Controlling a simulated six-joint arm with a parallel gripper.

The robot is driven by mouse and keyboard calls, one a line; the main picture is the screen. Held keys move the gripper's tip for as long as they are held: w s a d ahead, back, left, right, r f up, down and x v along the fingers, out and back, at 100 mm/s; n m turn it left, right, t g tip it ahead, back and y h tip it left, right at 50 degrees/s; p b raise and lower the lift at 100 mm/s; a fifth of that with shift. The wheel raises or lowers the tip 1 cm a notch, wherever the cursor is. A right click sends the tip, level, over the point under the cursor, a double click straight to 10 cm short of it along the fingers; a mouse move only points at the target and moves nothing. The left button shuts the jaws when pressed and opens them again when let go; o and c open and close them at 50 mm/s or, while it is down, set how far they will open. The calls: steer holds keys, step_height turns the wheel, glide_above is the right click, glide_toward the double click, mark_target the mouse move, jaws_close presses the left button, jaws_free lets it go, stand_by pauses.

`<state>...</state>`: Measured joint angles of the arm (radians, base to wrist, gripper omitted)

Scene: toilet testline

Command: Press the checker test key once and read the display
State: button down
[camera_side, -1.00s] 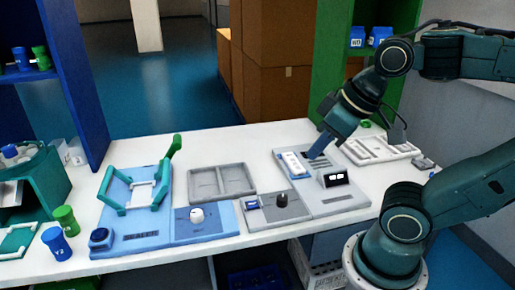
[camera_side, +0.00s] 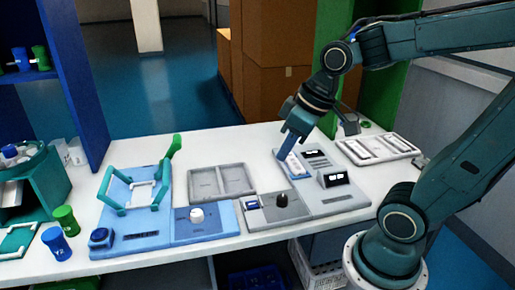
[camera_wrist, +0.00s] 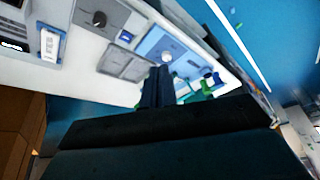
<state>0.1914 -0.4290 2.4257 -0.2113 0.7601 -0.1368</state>
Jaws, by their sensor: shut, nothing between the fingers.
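The checker is a grey panel (camera_side: 325,199) at the right of the bench in the side view. It carries a small dark display box (camera_side: 333,179) with lit white marks too small to read. A white strip on a blue holder (camera_side: 293,166) lies at its left; the holder also shows in the wrist view (camera_wrist: 50,43). I cannot make out which part is the test key. My gripper (camera_side: 281,156) is shut and empty, pointing down over the holder's left edge, and seems apart from it. The closed fingers show in the wrist view (camera_wrist: 157,88).
A grey unit with a black knob (camera_side: 282,200) adjoins the checker. A grey two-part tray (camera_side: 221,182) and the blue sealer (camera_side: 125,242) with a green frame lie left. A white slotted tray (camera_side: 378,149) is behind right. A green cabinet (camera_side: 328,70) stands at the back.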

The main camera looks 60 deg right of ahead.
steer(key=w+d+f+y, duration=0.2)
steer(key=w+d+f, duration=0.1)
steer(key=w+f, duration=0.45)
steer(key=t+y, duration=0.1)
steer(key=y, duration=0.3)
glide_above(256, 203)
step_height(256, 203, down, 8)
steer(key=shift+f, duration=0.2)
steer(key=shift+f, duration=0.1)
steer(key=shift+f, duration=4.35)
steer(key=shift+f, duration=0.75)
steer(key=shift+r, duration=0.1)
stand_by(0.3)
steer(key=shift+r, duration=0.65)
